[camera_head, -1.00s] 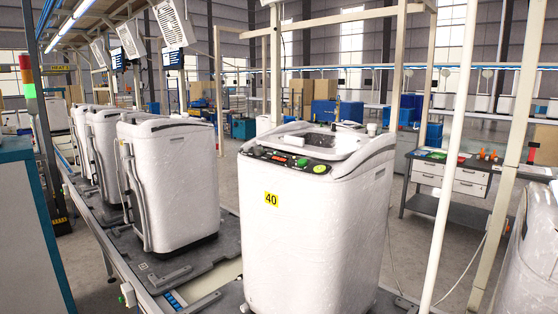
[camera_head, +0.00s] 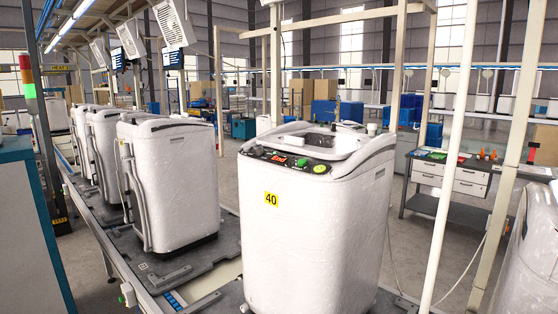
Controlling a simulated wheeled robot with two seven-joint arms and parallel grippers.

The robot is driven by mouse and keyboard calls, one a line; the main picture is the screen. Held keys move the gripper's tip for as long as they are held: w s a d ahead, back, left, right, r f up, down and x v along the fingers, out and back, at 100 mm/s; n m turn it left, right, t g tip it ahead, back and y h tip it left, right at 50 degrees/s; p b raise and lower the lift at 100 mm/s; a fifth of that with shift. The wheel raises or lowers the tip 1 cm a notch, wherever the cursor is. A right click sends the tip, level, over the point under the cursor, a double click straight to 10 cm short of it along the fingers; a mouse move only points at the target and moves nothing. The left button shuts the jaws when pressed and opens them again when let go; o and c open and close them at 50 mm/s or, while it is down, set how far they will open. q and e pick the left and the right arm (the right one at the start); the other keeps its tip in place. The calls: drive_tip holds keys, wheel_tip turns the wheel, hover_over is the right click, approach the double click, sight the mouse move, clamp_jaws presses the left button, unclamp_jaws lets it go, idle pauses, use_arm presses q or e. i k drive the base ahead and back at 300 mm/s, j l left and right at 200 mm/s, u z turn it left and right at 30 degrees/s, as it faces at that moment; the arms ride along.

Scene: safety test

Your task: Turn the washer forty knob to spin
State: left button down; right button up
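The white washer (camera_head: 310,235) with the yellow label "40" (camera_head: 271,199) stands upright in the middle of the head view. Its dark control panel (camera_head: 290,161) runs along the top front edge. The panel has a red lit display (camera_head: 279,158), a green button (camera_head: 302,162) and a round yellow-green knob (camera_head: 320,169) at its right end. The knob's pointer and markings are too small to read. The washer's top opening (camera_head: 318,140) faces up behind the panel. Neither of my grippers shows in the head view.
Several other white washers (camera_head: 180,185) stand on the conveyor line (camera_head: 195,265) at left. A white post (camera_head: 450,160) rises just right of washer forty. A workbench with drawers (camera_head: 452,180) stands farther right. Another white machine (camera_head: 535,250) is cut off at the right edge.

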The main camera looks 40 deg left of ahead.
sight(259, 150)
drive_tip(key=u, duration=1.35)
drive_tip(key=k+j, duration=0.05)
drive_tip(key=j, duration=0.05)
